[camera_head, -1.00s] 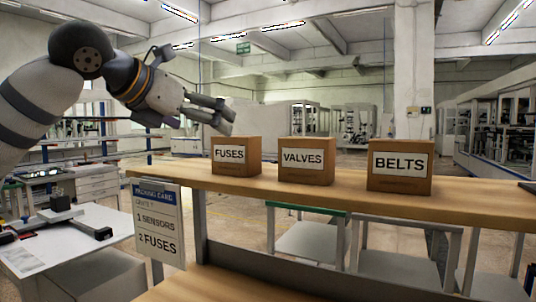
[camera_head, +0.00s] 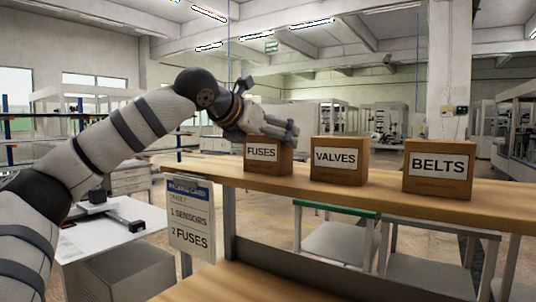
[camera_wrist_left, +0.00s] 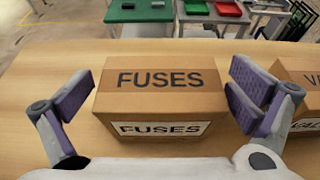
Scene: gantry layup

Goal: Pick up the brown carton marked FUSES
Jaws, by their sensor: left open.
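The brown carton marked FUSES (camera_head: 266,157) stands upright at the left part of the wooden shelf (camera_head: 400,196). In the left wrist view the FUSES carton (camera_wrist_left: 165,88) fills the middle, with its labelled top and front showing. My left gripper (camera_head: 285,133) is open above the carton in the head view. In the left wrist view my left gripper (camera_wrist_left: 165,100) has one padded finger at each side of the carton, with a gap on both sides. The carton is not held. My right gripper is not in view.
The VALVES carton (camera_head: 339,160) stands just right of the FUSES carton, close to the right finger in the wrist view. The BELTS carton (camera_head: 437,170) is further right. A packing card (camera_head: 189,215) hangs at the shelf's left end, listing sensors and fuses.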

